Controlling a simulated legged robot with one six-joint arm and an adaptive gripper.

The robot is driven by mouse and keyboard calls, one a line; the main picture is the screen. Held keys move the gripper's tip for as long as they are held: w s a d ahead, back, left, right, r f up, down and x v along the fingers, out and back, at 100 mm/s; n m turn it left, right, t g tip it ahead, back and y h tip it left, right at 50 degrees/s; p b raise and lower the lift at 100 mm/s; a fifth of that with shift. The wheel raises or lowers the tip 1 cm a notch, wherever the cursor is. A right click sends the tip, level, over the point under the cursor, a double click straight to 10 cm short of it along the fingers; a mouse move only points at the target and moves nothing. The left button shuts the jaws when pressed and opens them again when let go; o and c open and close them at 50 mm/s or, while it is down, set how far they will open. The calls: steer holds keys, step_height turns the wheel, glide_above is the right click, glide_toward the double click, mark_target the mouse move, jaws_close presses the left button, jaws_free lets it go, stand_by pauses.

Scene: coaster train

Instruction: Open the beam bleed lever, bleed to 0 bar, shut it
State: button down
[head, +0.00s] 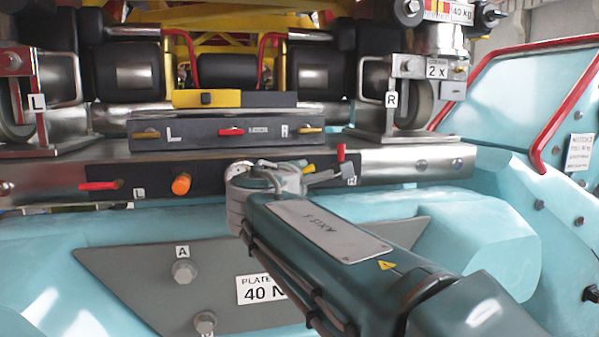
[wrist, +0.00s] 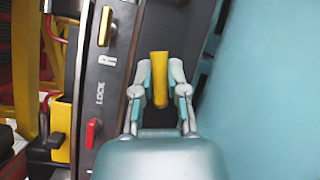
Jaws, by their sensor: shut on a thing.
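A yellow lever (wrist: 160,75) shows between the two fingers of my gripper (wrist: 159,92) in the wrist view. The fingers are shut on it, one on each side. In the head view, my gripper (head: 300,176) reaches the dark panel on the steel beam (head: 400,160), and a bit of the yellow lever (head: 308,169) shows beside the fingers. I cannot see a lettered name on this lever. My wrist and arm hide part of the beam's middle. I can make out no pressure reading.
A red lever (head: 100,185) and an orange knob (head: 181,184) sit on the beam's left. A red handle (head: 341,153) stands at its right. Above is a dark lock box (head: 200,138) with yellow and red levers. A plate (head: 130,270) with bolts lies below.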

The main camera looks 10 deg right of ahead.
steer(key=m, duration=0.1)
steer(key=m+g+y, duration=0.1)
steer(key=shift+d+f+m, duration=0.3)
steer(key=shift+f, duration=0.15)
steer(key=shift+d, duration=0.1)
steer(key=c, duration=0.7)
jaws_free()
steer(key=shift+g, duration=0.3)
steer(key=shift+o, duration=0.2)
steer(key=shift+d, duration=0.25)
steer(key=shift+a, duration=0.1)
steer(key=shift+s+a, duration=0.1)
steer(key=shift+a, duration=0.1)
steer(key=v, duration=1.1)
steer(key=shift+s, duration=0.35)
